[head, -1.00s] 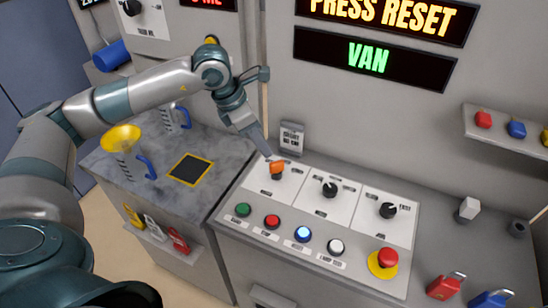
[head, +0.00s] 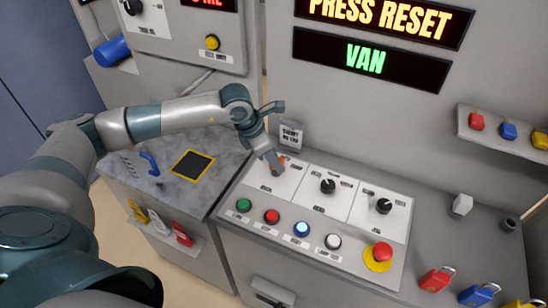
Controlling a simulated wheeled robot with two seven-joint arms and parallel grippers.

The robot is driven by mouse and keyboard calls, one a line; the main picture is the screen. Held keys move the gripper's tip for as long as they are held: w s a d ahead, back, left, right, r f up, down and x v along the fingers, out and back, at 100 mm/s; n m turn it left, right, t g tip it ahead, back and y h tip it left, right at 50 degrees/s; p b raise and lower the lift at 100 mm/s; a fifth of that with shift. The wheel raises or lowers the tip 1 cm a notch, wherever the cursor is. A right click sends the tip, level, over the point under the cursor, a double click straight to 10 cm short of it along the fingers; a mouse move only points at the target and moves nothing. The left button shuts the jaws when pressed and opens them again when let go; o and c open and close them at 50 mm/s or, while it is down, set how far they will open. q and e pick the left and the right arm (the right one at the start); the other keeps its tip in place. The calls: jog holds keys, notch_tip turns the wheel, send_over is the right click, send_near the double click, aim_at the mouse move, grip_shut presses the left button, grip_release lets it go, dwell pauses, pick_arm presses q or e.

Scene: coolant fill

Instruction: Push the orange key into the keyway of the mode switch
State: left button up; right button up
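The mode switch seems to be the left of the white switch plates (head: 262,183) on the sloped console. The orange key (head: 284,160) is at that switch, mostly hidden behind my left gripper (head: 274,168). Only a small orange edge shows, so I cannot tell how deep the key sits in the keyway. My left gripper points down, its fingertips at or just in front of the key. Its finger gap is too small to read, and I cannot tell whether it grips or only touches the key. My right gripper is not in view.
Two black knobs (head: 328,186) sit to the right on the same console. Below are green, red, blue and white buttons and a red emergency button (head: 381,252). A small sign (head: 290,137) stands behind the switch. Padlocks (head: 437,279) lie at the lower right.

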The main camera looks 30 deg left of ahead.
pick_arm(q)
jog(key=shift+c, duration=0.3)
grip_shut()
jog(key=c, duration=0.6)
grip_release()
jog(key=shift+c, duration=0.2)
grip_shut()
jog(key=o, duration=0.7)
grip_release()
